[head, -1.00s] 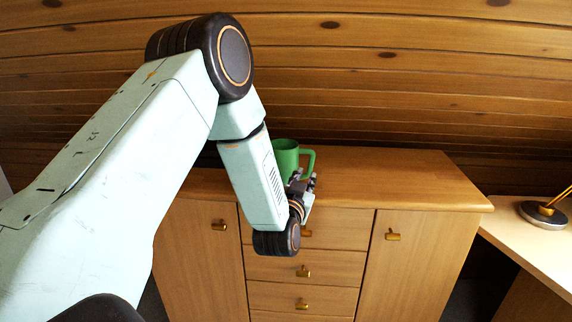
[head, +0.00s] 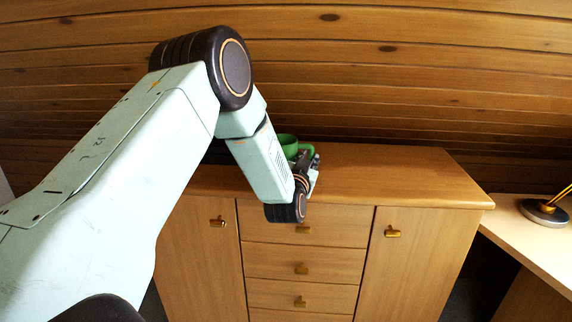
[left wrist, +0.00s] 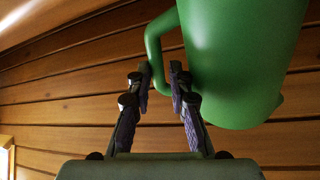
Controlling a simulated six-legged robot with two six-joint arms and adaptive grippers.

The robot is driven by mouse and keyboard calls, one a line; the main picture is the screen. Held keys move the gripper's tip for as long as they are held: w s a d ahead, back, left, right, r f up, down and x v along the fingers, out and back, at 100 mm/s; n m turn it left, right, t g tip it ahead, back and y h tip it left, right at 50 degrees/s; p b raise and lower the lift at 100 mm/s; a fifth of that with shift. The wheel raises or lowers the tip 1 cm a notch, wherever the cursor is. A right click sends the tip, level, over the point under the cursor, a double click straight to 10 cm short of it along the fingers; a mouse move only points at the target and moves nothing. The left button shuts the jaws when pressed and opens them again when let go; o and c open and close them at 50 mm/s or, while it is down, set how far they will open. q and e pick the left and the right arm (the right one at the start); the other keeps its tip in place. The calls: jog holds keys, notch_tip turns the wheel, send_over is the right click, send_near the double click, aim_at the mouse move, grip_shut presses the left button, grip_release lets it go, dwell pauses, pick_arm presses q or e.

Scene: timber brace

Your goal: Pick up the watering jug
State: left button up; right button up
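The green watering jug (head: 287,141) stands on the wooden cabinet, partly hidden behind my left forearm and wrist. Its handle (head: 307,150) points right. In the left wrist view the jug (left wrist: 243,60) fills the upper right, with its handle (left wrist: 153,45) on the left. My left gripper (head: 314,162) is at the jug's handle side. In the left wrist view its two fingers (left wrist: 161,74) are apart, one on each side of the handle's upright part. I see no clear squeeze on it. My right gripper is not in view.
The cabinet top (head: 410,178) is clear to the right of the jug. Drawers and doors with brass knobs are below. A pale desk (head: 510,228) with a lamp base (head: 543,213) stands at the right. A plank wall (head: 450,70) slopes behind.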

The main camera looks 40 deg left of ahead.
pick_arm(q)
jog(key=shift+w+a+f, duration=0.15)
jog(key=shift+f, duration=0.1)
grip_shut()
jog(key=shift+r, duration=0.1)
notch_tip(320, 180, up, 10)
jog(key=p, duration=0.2)
dwell(0.5)
jog(key=shift+r, duration=0.1)
